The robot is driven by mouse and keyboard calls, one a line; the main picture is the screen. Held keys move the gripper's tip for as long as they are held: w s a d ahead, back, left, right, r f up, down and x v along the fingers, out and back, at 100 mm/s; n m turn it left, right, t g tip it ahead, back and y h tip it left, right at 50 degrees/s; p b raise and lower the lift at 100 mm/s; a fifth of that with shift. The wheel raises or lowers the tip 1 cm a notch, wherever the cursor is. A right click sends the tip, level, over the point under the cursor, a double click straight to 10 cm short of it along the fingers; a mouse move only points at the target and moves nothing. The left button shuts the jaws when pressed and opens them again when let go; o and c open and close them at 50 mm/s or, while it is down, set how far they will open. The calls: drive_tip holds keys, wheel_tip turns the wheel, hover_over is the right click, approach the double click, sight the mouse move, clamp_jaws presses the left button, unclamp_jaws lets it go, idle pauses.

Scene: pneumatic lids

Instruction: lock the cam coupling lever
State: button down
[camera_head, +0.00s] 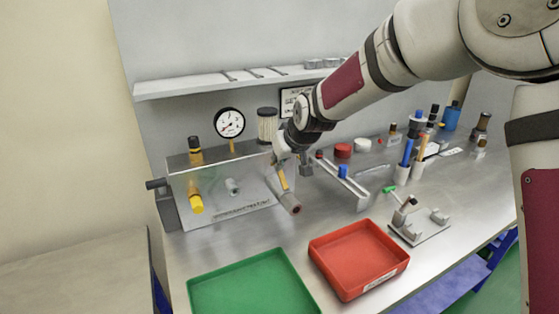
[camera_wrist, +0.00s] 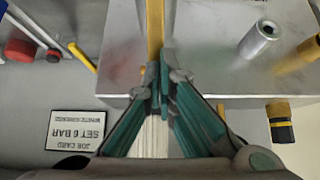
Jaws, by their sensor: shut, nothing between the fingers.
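A slim yellow lever (camera_head: 283,178) stands at the right end of the clear-fronted metal box, above a grey cylindrical coupling (camera_head: 290,203) with a reddish end. My gripper (camera_head: 281,160) is at the lever's upper end, beside the box. In the wrist view, my gripper (camera_wrist: 166,62) has its teal-sided fingers closed together, with nothing held. The yellow lever (camera_wrist: 155,25) runs past the fingertips toward the top edge. The fingertips overlap its near part, and I cannot tell whether they touch it. The coupling is not clear in the wrist view.
The metal box (camera_head: 235,213) carries a silver fitting (camera_head: 232,186) and yellow-black knobs (camera_head: 195,202). A gauge (camera_head: 230,122) and filter (camera_head: 267,125) stand behind. A rail (camera_head: 345,182) lies right. Green (camera_head: 250,285) and red (camera_head: 350,260) trays are in front.

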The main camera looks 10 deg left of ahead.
drive_tip(key=w+a+r+v, duration=0.1)
drive_tip(key=v, duration=1.2)
drive_tip(key=shift+r+p, duration=0.35)
drive_tip(key=shift+r, duration=0.25)
drive_tip(key=shift+w, duration=0.1)
